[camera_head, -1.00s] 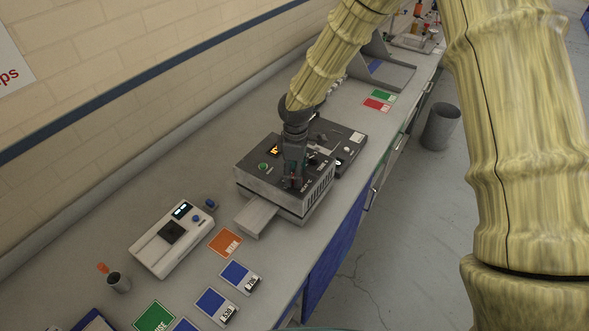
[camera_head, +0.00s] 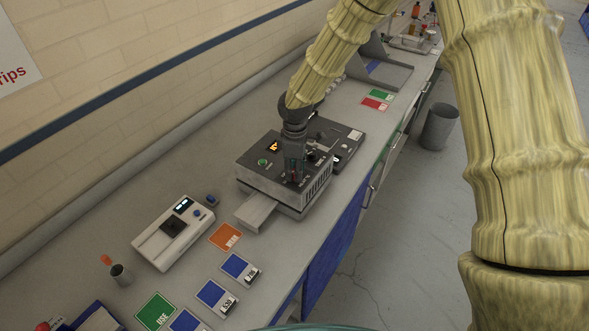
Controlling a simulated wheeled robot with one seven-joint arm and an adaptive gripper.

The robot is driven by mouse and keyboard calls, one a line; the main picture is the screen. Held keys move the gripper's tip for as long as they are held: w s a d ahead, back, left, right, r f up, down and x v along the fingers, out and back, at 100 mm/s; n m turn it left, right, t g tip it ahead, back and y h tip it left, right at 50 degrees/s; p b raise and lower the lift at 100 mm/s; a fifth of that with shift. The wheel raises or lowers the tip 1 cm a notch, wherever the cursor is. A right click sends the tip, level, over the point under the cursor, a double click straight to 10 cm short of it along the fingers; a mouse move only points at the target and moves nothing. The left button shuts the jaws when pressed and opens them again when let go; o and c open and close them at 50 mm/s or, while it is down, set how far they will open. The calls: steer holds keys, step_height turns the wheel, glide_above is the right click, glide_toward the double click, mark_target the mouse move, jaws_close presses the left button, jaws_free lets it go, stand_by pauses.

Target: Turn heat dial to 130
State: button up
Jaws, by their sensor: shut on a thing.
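The stenter dryer (camera_head: 262,177) is a grey box with a dark top panel and a tray (camera_head: 255,211) sticking out at its front. Its top carries a green button (camera_head: 263,162) and a small lit orange display (camera_head: 273,147). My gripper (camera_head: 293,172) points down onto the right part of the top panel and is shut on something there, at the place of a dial. The gripper covers the heat dial, so its pointer and the 130 mark cannot be seen. The display's digits are partly covered and too small to read.
A white instrument (camera_head: 172,232) with a dark square plate stands to the left. An orange card (camera_head: 225,237) and several blue cards lie in front. A dark device (camera_head: 346,138) stands just behind the dryer. A grey bin (camera_head: 439,127) is on the floor at right.

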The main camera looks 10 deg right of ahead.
steer(key=shift+m, duration=0.3)
steer(key=m+b, duration=0.2)
steer(key=m, duration=0.1)
steer(key=shift+f, duration=0.1)
steer(key=m+b, duration=0.1)
steer(key=m, duration=0.4)
steer(key=shift+b, duration=0.35)
steer(key=o, duration=1)
steer(key=shift+o, duration=0.2)
step_height(320, 180, up, 12)
